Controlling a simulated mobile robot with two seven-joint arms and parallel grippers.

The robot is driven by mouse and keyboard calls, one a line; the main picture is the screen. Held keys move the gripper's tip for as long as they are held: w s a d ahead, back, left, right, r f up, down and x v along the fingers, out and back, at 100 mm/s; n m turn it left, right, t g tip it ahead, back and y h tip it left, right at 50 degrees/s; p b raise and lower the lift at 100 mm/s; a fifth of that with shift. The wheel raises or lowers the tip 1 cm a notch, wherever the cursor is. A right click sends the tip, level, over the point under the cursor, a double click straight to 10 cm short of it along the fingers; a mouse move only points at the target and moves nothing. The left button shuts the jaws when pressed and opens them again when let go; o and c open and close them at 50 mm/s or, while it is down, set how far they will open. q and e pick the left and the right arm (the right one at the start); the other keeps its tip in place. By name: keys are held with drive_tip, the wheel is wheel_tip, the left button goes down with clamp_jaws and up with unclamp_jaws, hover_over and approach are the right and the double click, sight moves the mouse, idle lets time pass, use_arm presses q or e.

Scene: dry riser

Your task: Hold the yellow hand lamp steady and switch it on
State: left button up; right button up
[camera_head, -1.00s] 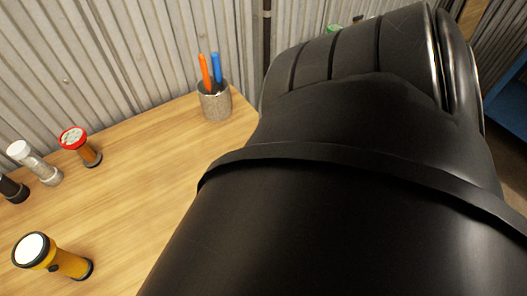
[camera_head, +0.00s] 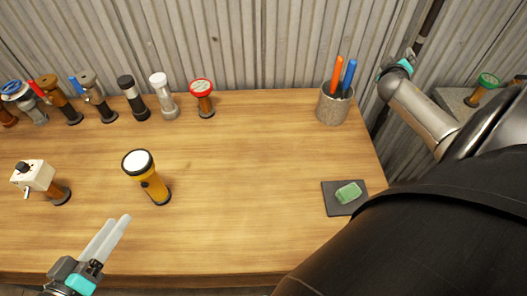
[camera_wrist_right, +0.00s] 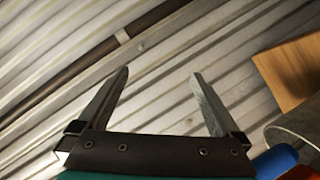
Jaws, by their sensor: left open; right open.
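The yellow hand lamp (camera_head: 157,189) stands upright on the wooden table, left of centre in the head view. It has a black rim around a white lens on top, a dark spot on its side and a dark base. My left gripper (camera_head: 113,237) is open and empty over the table's front edge, below and left of the lamp. My right gripper (camera_head: 398,65) is far off at the upper right, beyond the pen cup. The right wrist view shows its fingers (camera_wrist_right: 160,85) apart with nothing between them, facing the corrugated wall.
Several other lamp-like items, including a red-topped one (camera_head: 202,98), line the back left. A white-headed device (camera_head: 37,177) stands left of the lamp. The table's middle is clear.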

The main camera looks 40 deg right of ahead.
drive_tip(key=w+a+r+n+t+y, duration=0.3)
drive_tip(key=w+a+r+n+t, duration=0.75)
drive_tip(key=w+r, duration=0.5)
drive_tip(key=m+g+y, duration=0.7)
drive_tip(key=m+y, duration=1.8)
drive_tip(key=m, duration=0.9)
approach(123, 163)
drive_tip(key=x, duration=0.5)
drive_tip(key=f+x, duration=0.1)
drive_tip(key=x, duration=0.1)
drive_tip(key=shift+w, duration=0.35)
drive_tip(key=shift+c, duration=0.4)
